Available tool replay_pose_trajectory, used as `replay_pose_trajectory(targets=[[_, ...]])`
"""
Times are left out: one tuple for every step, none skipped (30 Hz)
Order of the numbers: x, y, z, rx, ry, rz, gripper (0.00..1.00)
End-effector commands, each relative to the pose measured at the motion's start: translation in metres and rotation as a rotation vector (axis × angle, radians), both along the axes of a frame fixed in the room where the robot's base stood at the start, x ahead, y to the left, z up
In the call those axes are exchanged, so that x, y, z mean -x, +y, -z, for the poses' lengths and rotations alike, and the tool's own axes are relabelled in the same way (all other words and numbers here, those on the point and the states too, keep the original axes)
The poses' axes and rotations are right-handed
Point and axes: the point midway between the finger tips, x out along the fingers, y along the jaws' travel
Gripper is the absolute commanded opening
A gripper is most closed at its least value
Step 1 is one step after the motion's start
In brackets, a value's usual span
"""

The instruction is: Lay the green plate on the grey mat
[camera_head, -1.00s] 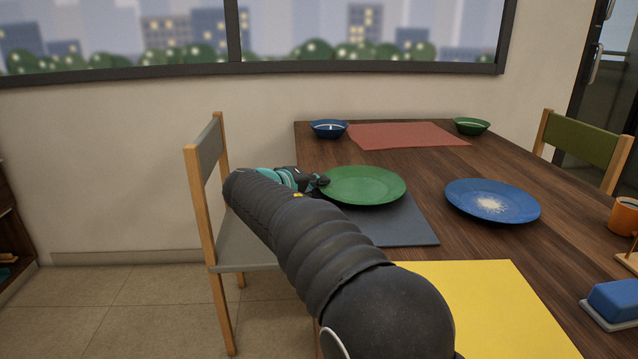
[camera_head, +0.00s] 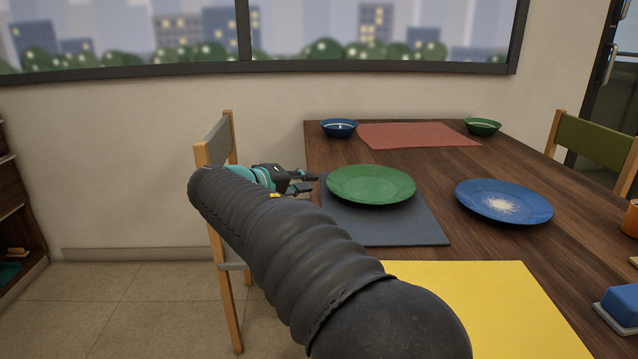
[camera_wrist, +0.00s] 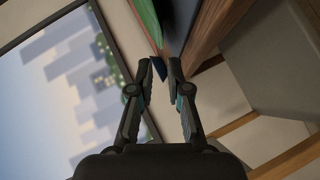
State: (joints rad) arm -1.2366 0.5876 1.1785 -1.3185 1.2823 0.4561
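The green plate (camera_head: 371,185) lies on the grey mat (camera_head: 400,228), toward the mat's far part, in the head view. Its left rim is near the mat's left side. My gripper (camera_head: 314,183) is to the left of the plate, apart from it, at the table's left edge. Its two fingers are spread with nothing between them. In the wrist view my gripper (camera_wrist: 160,66) is open and empty, and a piece of the green plate (camera_wrist: 147,18) shows at the top, beyond the fingertips.
A blue plate (camera_head: 503,202) lies right of the mat. A yellow mat (camera_head: 470,300) is in front and a red mat (camera_head: 418,135) behind. A blue bowl (camera_head: 339,128) and green bowl (camera_head: 482,127) stand at the back. A chair (camera_head: 203,200) stands left of the table.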

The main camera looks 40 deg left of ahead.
Motion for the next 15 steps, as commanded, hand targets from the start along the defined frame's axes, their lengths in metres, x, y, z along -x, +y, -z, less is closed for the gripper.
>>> replay_pose_trajectory(targets=[[0.009, 0.001, -0.002, -0.001, 0.0, -0.002, 0.17], [0.013, 0.001, -0.004, 0.0, 0.0, -0.001, 0.17], [0.018, 0.002, -0.005, 0.0, 0.001, -0.001, 0.17], [0.021, 0.002, -0.006, -0.001, 0.0, -0.002, 0.17], [0.024, 0.003, -0.007, -0.001, 0.0, -0.002, 0.17], [0.027, 0.003, -0.008, 0.0, 0.001, -0.001, 0.17], [0.029, 0.003, -0.008, 0.0, 0.001, 0.0, 0.17], [0.03, 0.002, -0.009, 0.0, 0.0, 0.001, 0.17], [0.032, 0.003, -0.01, 0.0, 0.0, 0.001, 0.17], [0.033, 0.003, -0.01, 0.0, 0.0, 0.001, 0.17], [0.033, 0.003, -0.01, 0.0, 0.0, 0.001, 0.17], [0.034, 0.003, -0.01, 0.0, 0.0, 0.001, 0.17], [0.034, 0.003, -0.01, 0.0, 0.0, 0.001, 0.17], [0.034, 0.003, -0.01, 0.0, 0.0, 0.001, 0.17], [0.034, 0.003, -0.01, 0.0, 0.0, 0.001, 0.17]])
